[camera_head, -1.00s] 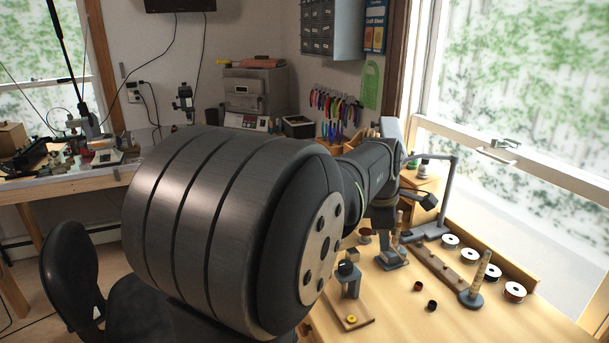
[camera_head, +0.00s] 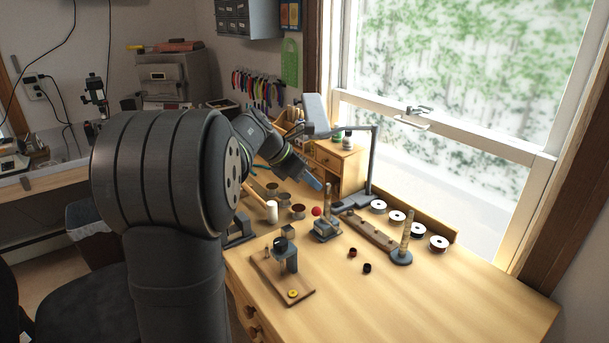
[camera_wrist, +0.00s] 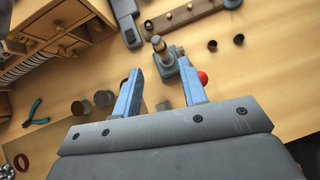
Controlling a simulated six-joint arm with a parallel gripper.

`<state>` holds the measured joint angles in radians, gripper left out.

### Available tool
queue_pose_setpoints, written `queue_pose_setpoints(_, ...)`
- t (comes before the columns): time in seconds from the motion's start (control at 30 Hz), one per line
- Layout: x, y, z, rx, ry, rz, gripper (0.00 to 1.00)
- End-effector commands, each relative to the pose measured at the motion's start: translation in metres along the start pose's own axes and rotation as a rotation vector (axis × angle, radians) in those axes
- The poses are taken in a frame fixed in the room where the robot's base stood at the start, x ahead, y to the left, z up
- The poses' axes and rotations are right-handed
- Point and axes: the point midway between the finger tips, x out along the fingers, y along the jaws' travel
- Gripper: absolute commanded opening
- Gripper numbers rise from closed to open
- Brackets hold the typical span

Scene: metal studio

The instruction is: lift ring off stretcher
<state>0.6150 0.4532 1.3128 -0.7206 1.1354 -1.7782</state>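The stretcher (camera_head: 325,230) is a grey block base with an upright tapered brown post, standing on the bench. In the wrist view the stretcher (camera_wrist: 168,63) lies ahead of my fingers, its post seen nearly from above. A band on the post may be the ring, but it is too small to tell. My gripper (camera_wrist: 160,88) is open and empty, its two blue fingers spread wide, with the stretcher beyond the gap between them. In the head view my gripper (camera_head: 315,182) is above and behind the stretcher, apart from it.
A wooden peg strip (camera_head: 366,231), a second tapered post (camera_head: 404,244) on a round base and several spools (camera_head: 397,217) are to the right. A lamp (camera_head: 362,170) stands behind. A board with a grey stand (camera_head: 286,258) is in front.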

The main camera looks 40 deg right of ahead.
Motion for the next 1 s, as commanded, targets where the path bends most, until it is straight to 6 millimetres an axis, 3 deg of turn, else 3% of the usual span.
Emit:
queue_pose_setpoints(0.5,0.052,-0.001,0.0,0.001,0.002,-0.001,0.39)
queue_pose_setpoints(1.0,0.066,0.0,0.0,0.002,0.002,0.0,0.39)
